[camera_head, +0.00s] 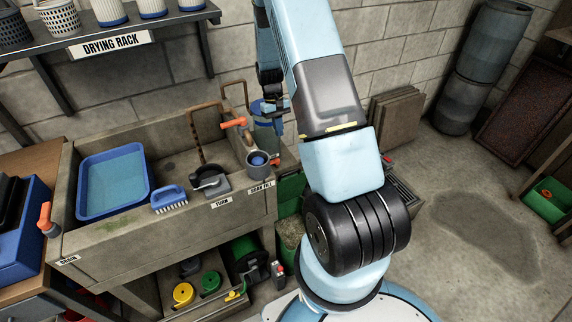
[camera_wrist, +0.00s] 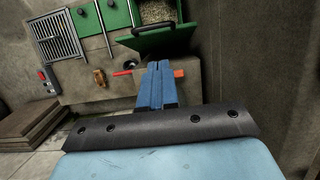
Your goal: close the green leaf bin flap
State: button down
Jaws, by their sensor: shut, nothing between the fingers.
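The green leaf bin (camera_wrist: 140,8) is at the top of the wrist view, with leafy bits showing inside it. Its green flap (camera_wrist: 143,43) stands open, with a black handle (camera_wrist: 153,28) along its upper side. In the head view, the bin's contents (camera_head: 290,232) show beside the sink, and the rest is partly hidden by my arm. My gripper (camera_wrist: 158,65) is shut and empty, its blue fingers pointing toward the flap. The fingertips look close to the flap's lower edge; I cannot tell if they touch.
The stone sink (camera_head: 110,235) holds a blue tub (camera_head: 118,180) and stands left of my arm. A metal grate (camera_wrist: 56,37) and a red-handled tool (camera_wrist: 122,73) lie left of the flap in the wrist view. Flat boards (camera_head: 398,118) lean against the wall.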

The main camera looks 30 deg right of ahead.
jog(key=d+x, duration=0.1)
jog(key=x, duration=1.4)
jog(key=shift+f+g, duration=0.4)
jog(key=shift+f, duration=0.1)
jog(key=shift+w+d, duration=0.1)
jog(key=shift+w, duration=0.05)
